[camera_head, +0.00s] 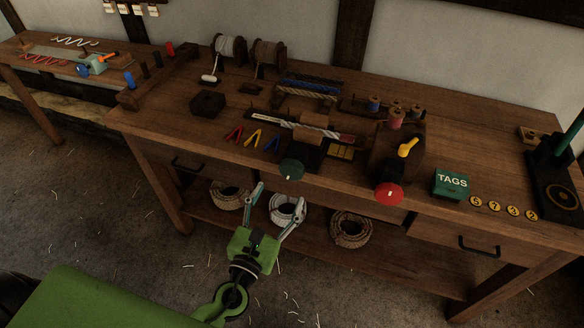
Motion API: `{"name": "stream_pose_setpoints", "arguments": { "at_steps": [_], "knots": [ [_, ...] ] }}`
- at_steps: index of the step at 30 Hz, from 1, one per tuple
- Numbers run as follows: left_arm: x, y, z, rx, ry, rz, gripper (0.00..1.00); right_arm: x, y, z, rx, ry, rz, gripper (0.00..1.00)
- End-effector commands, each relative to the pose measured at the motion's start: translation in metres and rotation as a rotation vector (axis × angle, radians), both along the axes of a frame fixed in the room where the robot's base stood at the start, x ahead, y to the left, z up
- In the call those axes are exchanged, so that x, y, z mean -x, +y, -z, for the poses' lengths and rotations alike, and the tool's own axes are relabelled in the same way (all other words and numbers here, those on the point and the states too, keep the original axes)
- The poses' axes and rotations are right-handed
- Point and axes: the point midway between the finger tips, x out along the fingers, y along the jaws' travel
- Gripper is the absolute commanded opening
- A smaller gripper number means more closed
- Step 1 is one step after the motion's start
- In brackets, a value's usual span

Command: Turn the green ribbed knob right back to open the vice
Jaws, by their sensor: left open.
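The green ribbed knob (291,169) is on the front edge of the wooden workbench. The dark vice (308,153) is right behind it, with a rope and a wooden piece at it. I cannot tell how far its jaws are apart. My left gripper (275,196) is in front of the bench, below and a little left of the knob. Its two fingers are spread, point up toward the bench and hold nothing. It is apart from the knob. My right gripper does not show.
A red knob (389,193) is on the bench front, right of the green one. A green TAGS box (452,184) and several yellow number discs are further right. Coloured clips (252,138) lie left of the vice. Rope coils (351,229) lie on the lower shelf.

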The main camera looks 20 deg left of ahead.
Motion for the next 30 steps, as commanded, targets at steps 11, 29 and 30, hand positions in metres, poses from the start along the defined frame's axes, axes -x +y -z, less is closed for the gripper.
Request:
{"name": "stream_pose_setpoints", "arguments": {
  "at_steps": [11, 29, 30],
  "knots": [
    [-0.073, -0.002, -0.003, 0.002, -0.002, -0.001, 0.63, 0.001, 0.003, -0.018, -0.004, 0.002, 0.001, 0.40],
    [-0.100, -0.003, 0.000, 0.003, 0.000, -0.001, 0.63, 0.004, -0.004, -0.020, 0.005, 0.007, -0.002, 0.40],
    [-0.100, -0.003, 0.000, 0.003, 0.000, -0.001, 0.53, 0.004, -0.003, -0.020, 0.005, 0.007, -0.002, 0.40]
  ]
}}
